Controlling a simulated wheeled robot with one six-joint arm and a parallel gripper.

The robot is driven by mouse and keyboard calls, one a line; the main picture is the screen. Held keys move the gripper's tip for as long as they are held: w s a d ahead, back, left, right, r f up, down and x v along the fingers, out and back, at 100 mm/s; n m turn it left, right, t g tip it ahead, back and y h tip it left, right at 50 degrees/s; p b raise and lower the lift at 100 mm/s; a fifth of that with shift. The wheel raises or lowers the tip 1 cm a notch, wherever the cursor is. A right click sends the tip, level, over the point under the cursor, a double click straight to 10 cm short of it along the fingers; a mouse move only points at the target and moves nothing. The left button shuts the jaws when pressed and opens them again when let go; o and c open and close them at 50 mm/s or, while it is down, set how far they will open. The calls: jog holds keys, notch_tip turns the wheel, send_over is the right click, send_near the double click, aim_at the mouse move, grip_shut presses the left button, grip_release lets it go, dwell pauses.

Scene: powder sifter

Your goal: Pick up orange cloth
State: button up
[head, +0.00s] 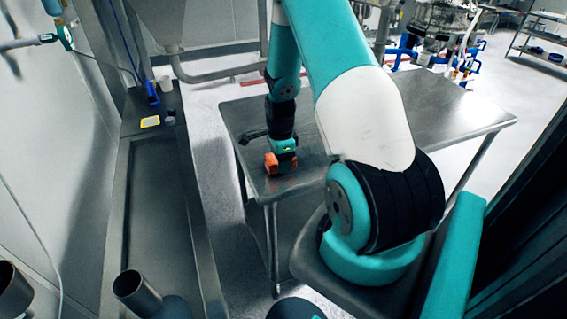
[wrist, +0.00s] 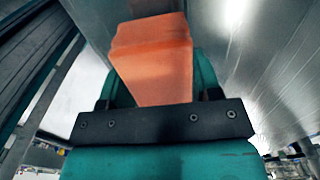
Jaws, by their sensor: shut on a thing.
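The orange cloth (head: 281,163) is at my gripper (head: 280,153), over the near left corner of the steel table in the head view. In the wrist view the orange cloth (wrist: 155,62) is a folded, block-like shape that fills the space between the teal fingers. My gripper (wrist: 155,85) is shut on it. The fingertips are partly hidden behind the cloth. I cannot tell whether the cloth touches the tabletop.
The steel table (head: 430,115) is bare to the right of my gripper. A long steel counter (head: 160,200) runs along the left, with a yellow-edged card (head: 150,122), a blue item (head: 152,93) and a white cup (head: 165,84). Floor shows between counter and table.

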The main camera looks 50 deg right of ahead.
notch_tip(320, 180, up, 18)
jog(key=b, duration=0.2)
